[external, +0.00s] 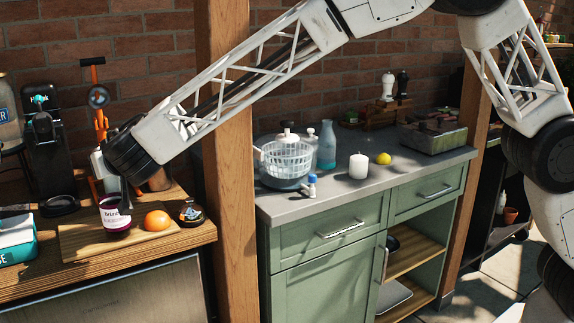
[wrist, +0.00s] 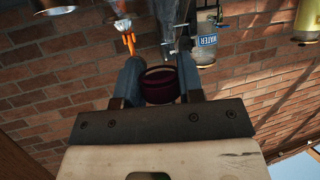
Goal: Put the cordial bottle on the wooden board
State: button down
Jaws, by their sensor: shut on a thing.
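The cordial bottle (external: 117,224), dark purple-red with a white label, is at the wooden board (external: 80,242) on the left table. My gripper (external: 122,190) comes down from above and is shut on it. In the wrist view the dark red end of the bottle (wrist: 160,86) sits between the two fingers (wrist: 160,80). The bottle looks upright in the external view. Its base is over the board's surface, but I cannot tell whether it touches or hangs just above. Its top is hidden by my gripper.
An orange (external: 157,220) sits on the board just right of the bottle, with a small dark tin (external: 191,214) beyond it. A teal and white box (external: 16,240) and a black pan (external: 58,206) are at left. A wooden post (external: 232,170) stands close right.

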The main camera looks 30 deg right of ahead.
dwell(0.3)
jog(key=c, duration=0.8)
grip_release()
jog(key=shift+o, duration=0.2)
jog(key=shift+r, duration=0.1)
jog(key=shift+v, duration=1.25)
jog(key=v, duration=0.9)
jog(key=shift+s, duration=0.2)
jog(key=shift+d, duration=0.15)
